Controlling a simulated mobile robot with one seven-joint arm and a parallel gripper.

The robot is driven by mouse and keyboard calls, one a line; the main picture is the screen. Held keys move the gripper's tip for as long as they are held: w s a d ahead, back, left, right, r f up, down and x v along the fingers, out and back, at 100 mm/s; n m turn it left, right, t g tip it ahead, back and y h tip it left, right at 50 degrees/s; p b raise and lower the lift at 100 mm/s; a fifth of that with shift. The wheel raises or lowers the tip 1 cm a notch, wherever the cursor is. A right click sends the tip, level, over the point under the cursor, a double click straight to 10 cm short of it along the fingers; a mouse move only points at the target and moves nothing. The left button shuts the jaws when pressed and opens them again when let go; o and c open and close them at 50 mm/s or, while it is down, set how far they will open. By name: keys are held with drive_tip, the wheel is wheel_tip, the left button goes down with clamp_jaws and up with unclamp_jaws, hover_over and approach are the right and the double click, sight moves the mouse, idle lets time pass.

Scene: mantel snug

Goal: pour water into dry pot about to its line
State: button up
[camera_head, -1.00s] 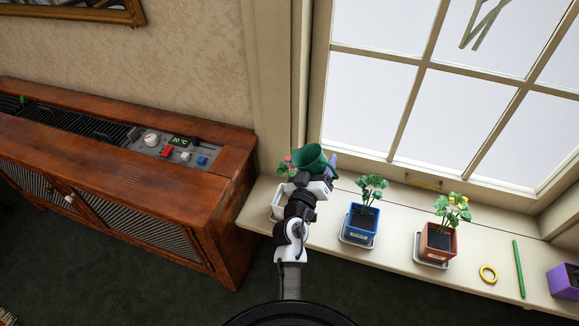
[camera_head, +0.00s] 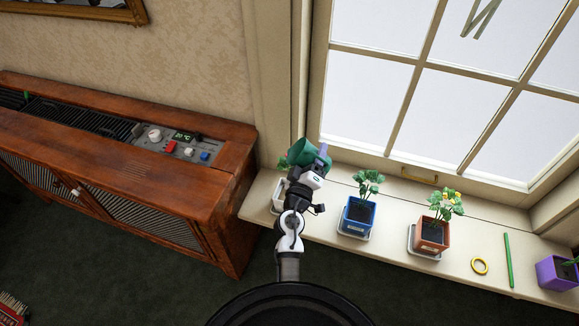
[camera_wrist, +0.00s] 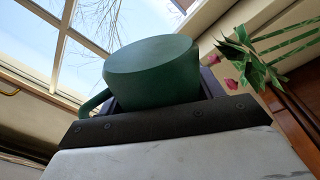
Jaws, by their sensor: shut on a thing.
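My gripper (camera_head: 318,168) is shut on a green can (camera_head: 303,152) and holds it in the air above the left end of the sill. The can is tilted toward the left. In the wrist view its green side (camera_wrist: 155,72) fills the space beyond the jaws (camera_wrist: 160,115). A white pot (camera_head: 279,197) stands below and to the left, partly hidden by my arm. Its leaves and pink flowers (camera_wrist: 232,84) show right of the can in the wrist view. No water stream is visible. The soil and line in that pot are hidden.
A blue pot (camera_head: 357,216), an orange pot (camera_head: 431,237) and a purple pot (camera_head: 556,273) stand rightward along the sill (camera_head: 390,243). A yellow ring (camera_head: 479,266) and a green stick (camera_head: 508,260) lie between the last two. A wooden cabinet (camera_head: 225,205) is on the left, the window above.

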drive_tip(key=shift+f+n, duration=0.1)
drive_tip(key=shift+n, duration=0.6)
drive_tip(key=shift+d, duration=0.4)
drive_tip(key=shift+s+d+f+n+p, duration=0.1)
drive_tip(key=shift+d+n+p, duration=0.1)
drive_tip(key=shift+n+p, duration=0.1)
idle(0.8)
drive_tip(key=shift+n+p, duration=0.3)
idle(0.9)
drive_tip(key=shift+f+m+b, duration=0.2)
drive_tip(key=shift+m+b, duration=0.2)
drive_tip(key=shift+b, duration=0.25)
drive_tip(key=shift+d+r+m, duration=0.1)
drive_tip(key=shift+r+m, duration=0.4)
drive_tip(key=shift+m, duration=0.4)
drive_tip(key=shift+r+m+b, duration=0.2)
drive_tip(key=shift+m+b, duration=0.25)
drive_tip(key=shift+m, duration=0.45)
drive_tip(key=f+m+b, duration=0.1)
drive_tip(key=m+b, duration=0.1)
drive_tip(key=shift+f+h+b, duration=0.2)
drive_tip(key=shift+h+b, duration=0.1)
drive_tip(key=shift+h, duration=0.1)
drive_tip(key=shift+s+d+m, duration=0.1)
drive_tip(key=shift+d+m, duration=0.2)
drive_tip(key=shift+m, duration=0.2)
